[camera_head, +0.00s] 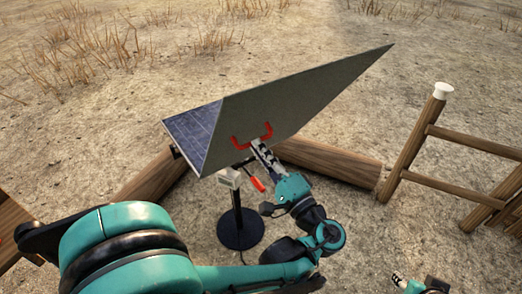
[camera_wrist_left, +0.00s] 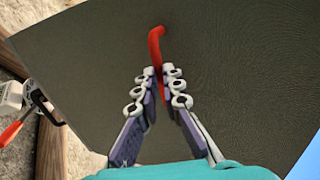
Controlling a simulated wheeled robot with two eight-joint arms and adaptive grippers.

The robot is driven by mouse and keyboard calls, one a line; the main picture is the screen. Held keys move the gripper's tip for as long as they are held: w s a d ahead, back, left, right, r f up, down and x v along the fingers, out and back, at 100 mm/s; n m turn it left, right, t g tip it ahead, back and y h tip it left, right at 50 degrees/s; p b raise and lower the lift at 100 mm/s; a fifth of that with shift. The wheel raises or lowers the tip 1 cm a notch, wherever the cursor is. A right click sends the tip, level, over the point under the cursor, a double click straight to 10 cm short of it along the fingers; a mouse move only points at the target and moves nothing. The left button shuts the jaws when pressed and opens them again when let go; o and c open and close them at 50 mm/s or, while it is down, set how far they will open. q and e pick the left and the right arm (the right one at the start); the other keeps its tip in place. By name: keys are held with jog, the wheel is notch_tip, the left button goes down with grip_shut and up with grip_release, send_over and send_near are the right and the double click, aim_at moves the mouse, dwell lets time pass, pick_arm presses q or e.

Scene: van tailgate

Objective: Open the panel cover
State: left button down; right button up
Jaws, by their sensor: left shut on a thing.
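The panel cover (camera_head: 290,103) is a large grey-green sheet, raised and tilted at an angle beside a dark blue solar panel (camera_head: 196,132) on a black stand. A red handle (camera_head: 240,143) is fixed on the cover's face. My left gripper (camera_head: 262,148) is at the handle in the head view. In the left wrist view its fingers (camera_wrist_left: 160,85) are closed around the red handle (camera_wrist_left: 156,45), with the cover (camera_wrist_left: 235,70) behind. At the bottom right of the head view, a small part of my right gripper (camera_head: 398,281) shows, away from the cover; its fingers are too small to judge.
A round black stand base (camera_head: 240,230) is on the sandy ground below the panel. A red-handled clamp (camera_head: 257,184) hangs near the panel's lower edge. Logs (camera_head: 330,160) lie behind it. A wooden fence (camera_head: 415,145) stands at the right.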

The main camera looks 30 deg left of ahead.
dwell(0.7)
pick_arm(q)
jog(key=c, duration=1.6)
grip_release()
jog(key=shift+a, duration=0.1)
jog(key=v, duration=1.2)
jog(key=shift+w, duration=0.1)
